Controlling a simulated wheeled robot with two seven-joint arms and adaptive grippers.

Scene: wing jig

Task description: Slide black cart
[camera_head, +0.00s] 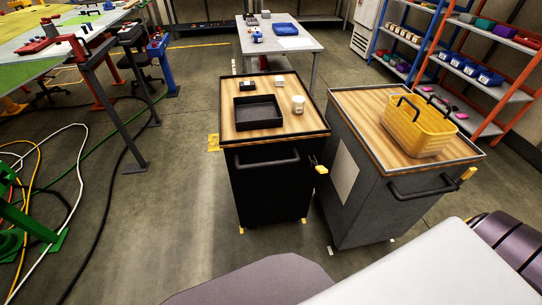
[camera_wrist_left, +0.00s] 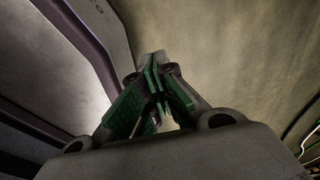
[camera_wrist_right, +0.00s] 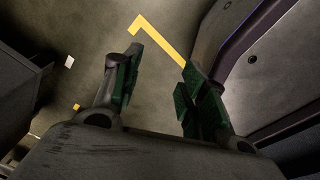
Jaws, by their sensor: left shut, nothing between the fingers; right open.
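The black cart (camera_head: 268,180) stands in the middle of the head view, with a wooden top and a black bar handle (camera_head: 266,160) on the side facing me. On its top are a black tray (camera_head: 258,112), a white cup (camera_head: 298,104) and small boxes. Neither gripper shows in the head view. In the left wrist view my left gripper (camera_wrist_left: 157,92) is shut and empty above bare floor. In the right wrist view my right gripper (camera_wrist_right: 154,82) is open and empty above floor with a yellow line.
A grey cart (camera_head: 375,205) with a yellow basket (camera_head: 418,125) stands close to the right of the black cart. A white table (camera_head: 280,42) is behind. Cables lie on the floor at left, by a workbench (camera_head: 60,62). Shelves (camera_head: 462,62) stand at right.

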